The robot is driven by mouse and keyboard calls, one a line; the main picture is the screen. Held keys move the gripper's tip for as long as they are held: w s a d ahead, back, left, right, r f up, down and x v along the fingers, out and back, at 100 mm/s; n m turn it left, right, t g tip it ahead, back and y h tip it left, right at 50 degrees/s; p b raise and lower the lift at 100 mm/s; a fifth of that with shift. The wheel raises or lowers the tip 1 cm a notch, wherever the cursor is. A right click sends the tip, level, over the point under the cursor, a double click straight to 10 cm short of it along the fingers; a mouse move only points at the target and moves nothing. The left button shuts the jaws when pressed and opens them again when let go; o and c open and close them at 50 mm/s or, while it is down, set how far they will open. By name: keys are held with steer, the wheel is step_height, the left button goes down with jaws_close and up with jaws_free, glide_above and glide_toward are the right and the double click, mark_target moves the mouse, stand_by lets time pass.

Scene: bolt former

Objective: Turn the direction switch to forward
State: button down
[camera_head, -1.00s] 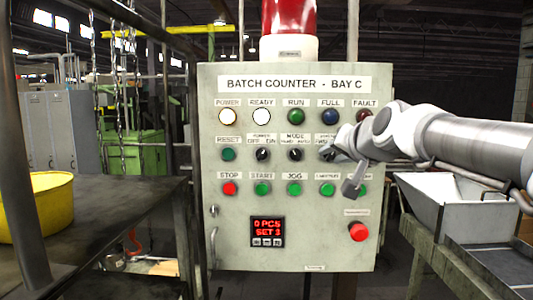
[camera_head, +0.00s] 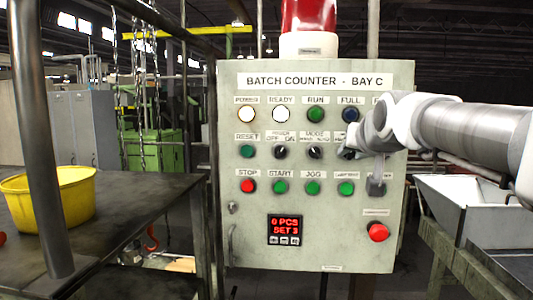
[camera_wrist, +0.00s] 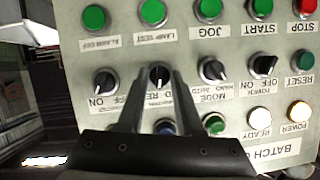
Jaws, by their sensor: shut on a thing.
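The direction switch (camera_wrist: 159,76) is a round black knob in the middle row of the grey panel, labelled below with partly covered text that includes "REV". My gripper (camera_wrist: 159,82) has one finger on each side of this knob and is shut on it. In the head view my gripper (camera_head: 347,153) reaches the panel from the right, just right of the mode switch (camera_head: 315,152), and hides most of the direction switch. The knob's pale pointer mark is small, and I cannot tell which setting it points to.
The mode switch (camera_wrist: 212,71) and another OFF/ON switch (camera_wrist: 105,80) flank the held knob closely. Push buttons and lamps fill neighbouring rows. A red button (camera_head: 378,232) sits at lower right. A table with a yellow tub (camera_head: 78,195) stands left.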

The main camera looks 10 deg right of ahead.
steer(key=n+h+b, duration=0.1)
steer(key=b, duration=0.1)
steer(key=n+h+b, duration=0.1)
steer(key=n+b, duration=0.1)
steer(key=shift+a+f+n+g+h, duration=0.15)
steer(key=shift+f+n+g+h, duration=0.05)
steer(key=shift+n+g+h, duration=0.1)
steer(key=shift+w+a+r+n+h+b, duration=0.1)
steer(key=shift+n+h+b, duration=0.4)
steer(key=shift+n+b, duration=0.5)
steer(key=shift+r+b, duration=0.1)
steer(key=shift+b, duration=0.25)
steer(key=c, duration=0.6)
jaws_free()
steer(key=shift+a, duration=0.1)
